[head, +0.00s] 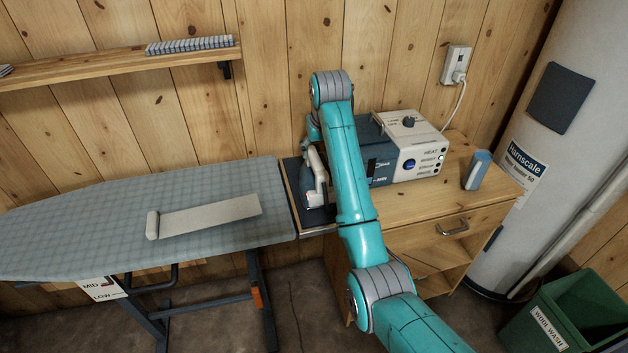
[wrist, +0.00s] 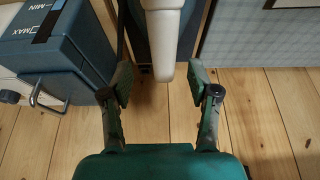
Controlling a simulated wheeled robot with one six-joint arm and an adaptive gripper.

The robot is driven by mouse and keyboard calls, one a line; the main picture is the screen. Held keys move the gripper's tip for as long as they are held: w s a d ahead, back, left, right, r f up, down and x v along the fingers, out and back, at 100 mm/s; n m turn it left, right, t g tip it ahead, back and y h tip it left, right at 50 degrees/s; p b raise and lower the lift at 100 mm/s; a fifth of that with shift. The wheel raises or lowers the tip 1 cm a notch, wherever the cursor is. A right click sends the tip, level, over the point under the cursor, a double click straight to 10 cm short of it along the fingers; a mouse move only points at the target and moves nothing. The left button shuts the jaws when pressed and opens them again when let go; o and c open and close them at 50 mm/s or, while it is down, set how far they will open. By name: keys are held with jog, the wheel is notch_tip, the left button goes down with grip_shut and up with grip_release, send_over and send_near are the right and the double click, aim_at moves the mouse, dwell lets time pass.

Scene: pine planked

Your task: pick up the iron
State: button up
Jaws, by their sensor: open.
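The iron (head: 316,178) has a pale handle and a dark body. It stands on a dark rest (head: 295,176) at the right end of the ironing board, and my arm hides part of it in the head view. In the wrist view the pale handle (wrist: 164,38) comes down from the top edge, its rounded end close to my gripper (wrist: 160,79). The two fingers are open and spread to either side of the handle's end, with gaps visible. In the head view my gripper is mostly hidden behind my arm.
A blue and white steam station (head: 412,150) stands on the wooden cabinet (head: 455,205), close to the right of the iron. A small grey-blue bottle (head: 477,170) is farther right. A pale cloth strip (head: 210,215) lies on the checked ironing board (head: 75,230). A shelf is above left.

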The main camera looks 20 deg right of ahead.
aim_at(315, 156)
jog(key=shift+a+x, duration=0.15)
jog(key=shift+x, duration=1.55)
jog(key=shift+a+x, duration=0.1)
jog(key=shift+x, duration=1.6)
grip_shut()
jog(key=shift+r, duration=0.1)
